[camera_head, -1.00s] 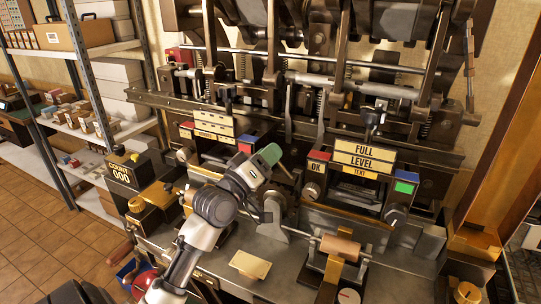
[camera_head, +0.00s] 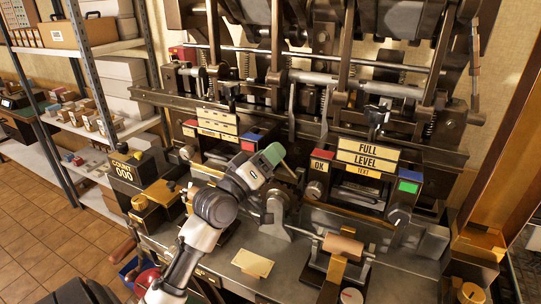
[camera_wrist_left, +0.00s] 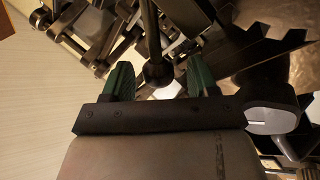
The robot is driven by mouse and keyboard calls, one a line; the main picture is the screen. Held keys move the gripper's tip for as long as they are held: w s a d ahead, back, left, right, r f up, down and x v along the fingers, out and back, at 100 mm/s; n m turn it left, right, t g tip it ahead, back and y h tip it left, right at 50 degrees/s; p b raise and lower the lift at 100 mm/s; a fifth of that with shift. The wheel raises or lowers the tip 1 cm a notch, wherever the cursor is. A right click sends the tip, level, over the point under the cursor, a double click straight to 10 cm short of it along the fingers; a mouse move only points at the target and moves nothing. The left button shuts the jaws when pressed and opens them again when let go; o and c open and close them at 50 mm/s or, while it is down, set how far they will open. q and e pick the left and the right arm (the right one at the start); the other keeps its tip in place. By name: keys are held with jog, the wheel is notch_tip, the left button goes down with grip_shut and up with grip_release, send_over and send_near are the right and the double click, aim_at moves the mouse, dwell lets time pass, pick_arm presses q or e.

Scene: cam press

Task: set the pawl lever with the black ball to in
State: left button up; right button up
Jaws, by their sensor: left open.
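My left gripper (camera_head: 272,156) reaches in front of the press, by the grey wheel and bracket. It is open, with green fingers. In the left wrist view the gripper (camera_wrist_left: 161,80) has a dark ball (camera_wrist_left: 158,74) on the end of a dark rod (camera_wrist_left: 149,30) between its two fingers. The ball looks like the pawl lever's black ball. Gaps show on both sides of it, and I cannot tell its depth relative to the fingertips. In the head view the gripper hides the ball. My right gripper is not in view.
The FULL LEVEL sign block (camera_head: 367,155) stands right of the gripper, and a smaller sign block (camera_head: 217,125) stands to its left. A copper roller (camera_head: 343,247) and a cream plate (camera_head: 252,263) are in front. Shelves (camera_head: 100,50) stand at the left.

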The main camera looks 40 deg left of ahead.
pick_arm(q)
jog(key=b+v, duration=0.4)
jog(key=v, duration=0.6)
jog(key=shift+s, duration=0.15)
